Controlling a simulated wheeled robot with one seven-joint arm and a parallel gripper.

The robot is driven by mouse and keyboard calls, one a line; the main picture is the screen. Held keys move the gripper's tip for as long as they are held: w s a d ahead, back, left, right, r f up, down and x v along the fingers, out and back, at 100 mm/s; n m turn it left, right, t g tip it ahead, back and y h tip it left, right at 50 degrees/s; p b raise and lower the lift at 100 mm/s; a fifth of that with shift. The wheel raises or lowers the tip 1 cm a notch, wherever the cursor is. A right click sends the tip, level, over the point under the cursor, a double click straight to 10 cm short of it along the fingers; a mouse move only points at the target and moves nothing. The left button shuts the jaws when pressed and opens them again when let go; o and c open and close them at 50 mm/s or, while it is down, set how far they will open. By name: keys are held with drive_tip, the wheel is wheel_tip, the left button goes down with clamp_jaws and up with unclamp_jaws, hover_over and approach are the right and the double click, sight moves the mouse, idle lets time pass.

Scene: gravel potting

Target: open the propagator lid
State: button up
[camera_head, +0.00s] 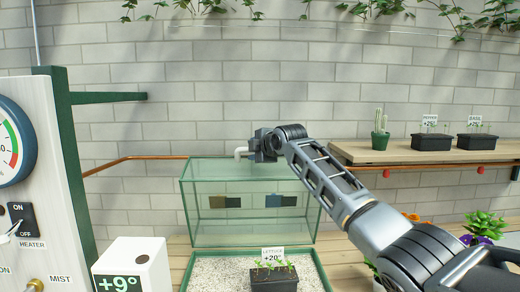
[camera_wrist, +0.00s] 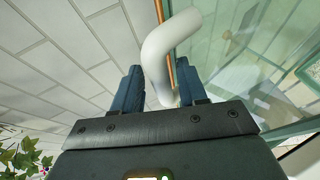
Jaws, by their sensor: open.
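The propagator's clear glass lid (camera_head: 250,226) has green edges and stands raised at the back of a green-rimmed gravel tray (camera_head: 318,272). A white bent handle (camera_head: 240,151) shows at the lid's top edge. My gripper (camera_head: 259,146) is at that handle, just right of it in the head view. In the wrist view the handle (camera_wrist: 168,50) passes between the two blue fingers of my gripper (camera_wrist: 160,92), which are apart. I cannot tell whether either finger touches it. A black pot of seedlings (camera_head: 274,278) labelled lettuce stands on the gravel.
A wooden shelf (camera_head: 360,152) on the right holds a cactus (camera_head: 380,130) and two black seedling pots. A white panel with a dial and switches (camera_head: 40,170) stands at left, near a white +9° box (camera_head: 133,265). A copper pipe (camera_head: 130,161) runs along the brick wall.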

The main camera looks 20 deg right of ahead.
drive_tip(key=shift+b+v, duration=0.6)
drive_tip(key=shift+v, duration=3)
drive_tip(key=shift+d, duration=0.1)
